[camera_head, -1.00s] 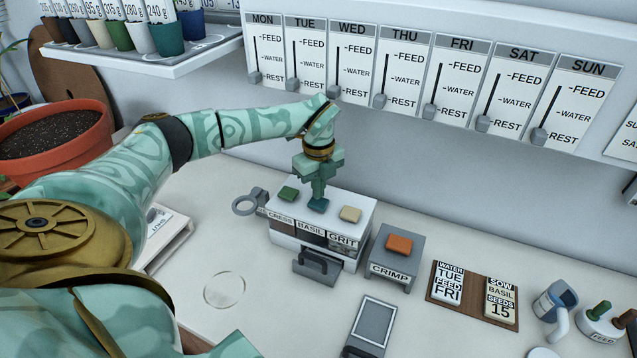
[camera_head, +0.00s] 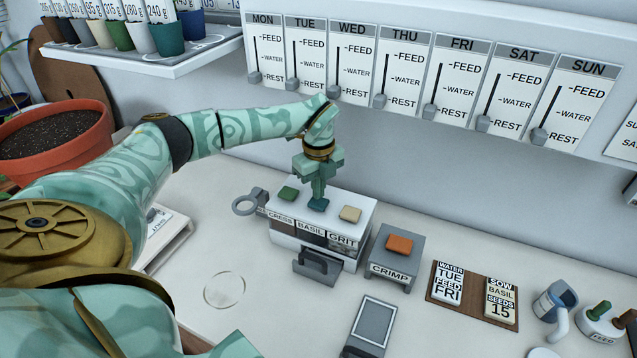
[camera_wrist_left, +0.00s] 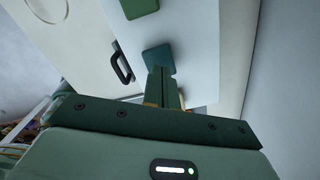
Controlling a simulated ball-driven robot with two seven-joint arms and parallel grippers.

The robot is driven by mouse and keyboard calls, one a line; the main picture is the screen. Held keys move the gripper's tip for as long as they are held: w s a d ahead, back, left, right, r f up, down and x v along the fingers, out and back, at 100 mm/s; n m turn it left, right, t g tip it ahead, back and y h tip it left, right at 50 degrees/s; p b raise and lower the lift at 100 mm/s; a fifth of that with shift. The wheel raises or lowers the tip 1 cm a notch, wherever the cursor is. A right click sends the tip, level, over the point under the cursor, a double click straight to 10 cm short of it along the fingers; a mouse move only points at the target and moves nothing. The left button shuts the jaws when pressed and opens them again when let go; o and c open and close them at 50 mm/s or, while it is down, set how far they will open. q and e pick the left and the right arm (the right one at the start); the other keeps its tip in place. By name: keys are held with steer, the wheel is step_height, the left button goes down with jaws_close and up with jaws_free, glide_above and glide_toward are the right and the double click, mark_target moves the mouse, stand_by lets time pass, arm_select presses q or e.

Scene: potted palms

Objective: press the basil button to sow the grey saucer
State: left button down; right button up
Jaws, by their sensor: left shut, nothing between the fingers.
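The seed dispenser (camera_head: 362,218) is a white box with CRESS, BASIL and GRIT labels and three buttons on top. The teal basil button (camera_head: 318,206) is the middle one; it also shows in the left wrist view (camera_wrist_left: 156,56). My left gripper (camera_head: 318,196) is shut and empty, pointing down with its tips at the basil button. The tips cover part of the button, and I cannot tell whether they touch it. A grey piece with a dark handle (camera_head: 316,264) is at the dispenser's front. I cannot make out a grey saucer. My right gripper is not in view.
The green cress button (camera_head: 288,194) and cream grit button (camera_head: 350,214) flank the basil button. A grey CRIMP box (camera_head: 396,257) stands to the right. A card (camera_head: 501,301) reads SOW BASIL SEEDS 15. A clear ring (camera_head: 224,290) is on open table at front left.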

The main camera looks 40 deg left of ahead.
mark_target(319, 202)
arm_select(q)
steer(key=shift+f+b, duration=0.35)
steer(key=shift+f, duration=0.65)
stand_by(0.5)
step_height(319, 202, up, 7)
steer(key=p, duration=0.7)
steer(key=shift+r, duration=0.1)
stand_by(0.5)
